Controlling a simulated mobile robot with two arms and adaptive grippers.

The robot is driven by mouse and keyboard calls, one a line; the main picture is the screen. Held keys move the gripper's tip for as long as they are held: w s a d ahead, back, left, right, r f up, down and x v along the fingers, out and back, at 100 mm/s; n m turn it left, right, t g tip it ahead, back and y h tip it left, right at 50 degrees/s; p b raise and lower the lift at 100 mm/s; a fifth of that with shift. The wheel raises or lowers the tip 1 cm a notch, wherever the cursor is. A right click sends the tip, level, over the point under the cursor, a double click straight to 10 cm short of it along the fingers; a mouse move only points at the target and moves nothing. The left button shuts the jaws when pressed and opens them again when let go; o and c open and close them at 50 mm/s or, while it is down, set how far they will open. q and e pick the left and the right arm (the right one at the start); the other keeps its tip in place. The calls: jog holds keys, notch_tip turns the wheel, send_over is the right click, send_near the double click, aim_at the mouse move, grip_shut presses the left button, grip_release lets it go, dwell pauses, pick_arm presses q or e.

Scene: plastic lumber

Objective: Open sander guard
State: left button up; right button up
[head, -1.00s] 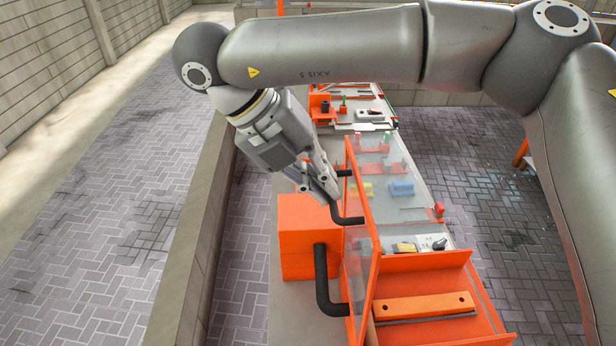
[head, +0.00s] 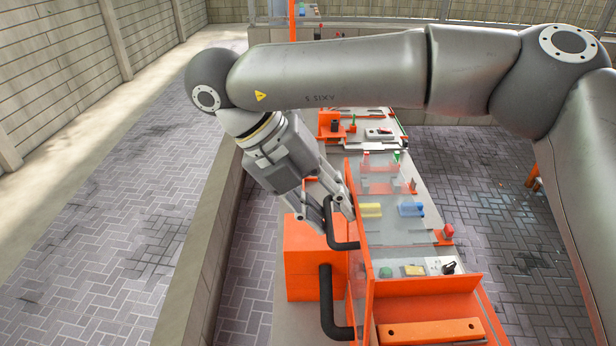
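The sander guard (head: 358,262) is a clear panel in an orange frame, standing nearly upright along the left side of the bench. My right gripper (head: 338,220) comes down from the upper left and is at this handle. Its two fingers are spread, with a gap between them, on either side of the handle's upper part. Whether either finger touches the handle is hard to tell. My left gripper is not in view.
An orange box (head: 300,262) stands left of the guard. The bench (head: 405,232) carries blue and yellow blocks, red buttons and an orange bar (head: 430,332) in front. A low wall (head: 205,240) runs along the left. Paved floor is clear on both sides.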

jog(key=v, duration=0.9)
jog(key=shift+w+r, duration=0.15)
jog(key=shift+r, duration=0.25)
jog(key=shift+a, duration=0.1)
